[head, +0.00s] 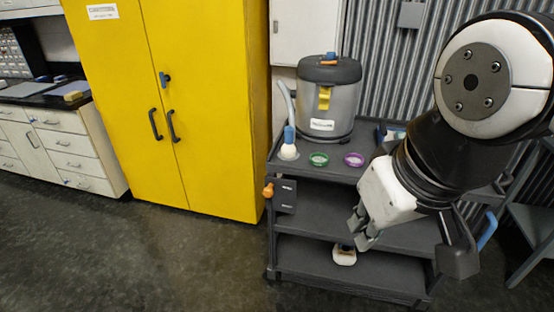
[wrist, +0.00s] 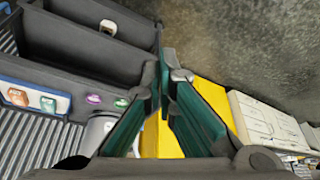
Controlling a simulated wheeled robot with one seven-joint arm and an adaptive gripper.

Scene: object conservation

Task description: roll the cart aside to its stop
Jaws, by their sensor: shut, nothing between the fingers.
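The dark grey cart (head: 312,207) has three shelves and stands right of the yellow cabinet in the head view. Its shelves fill the upper left of the wrist view (wrist: 62,42). An orange knob (head: 268,190) is on its left side and a blue handle (head: 487,230) shows at its right end. My gripper (head: 360,235) is in front of the cart, around middle-shelf height, pointing down. In the wrist view its fingertips (wrist: 164,74) are together with nothing between them. Whether it touches the cart is unclear. My arm hides the cart's right part.
A grey canister (head: 330,105), a white bottle (head: 289,151), a green dish (head: 319,159) and a purple dish (head: 354,159) stand on the top shelf. A white item (head: 344,256) is low down. The yellow cabinet (head: 205,100) is close left. Floor (head: 150,255) at front left is clear.

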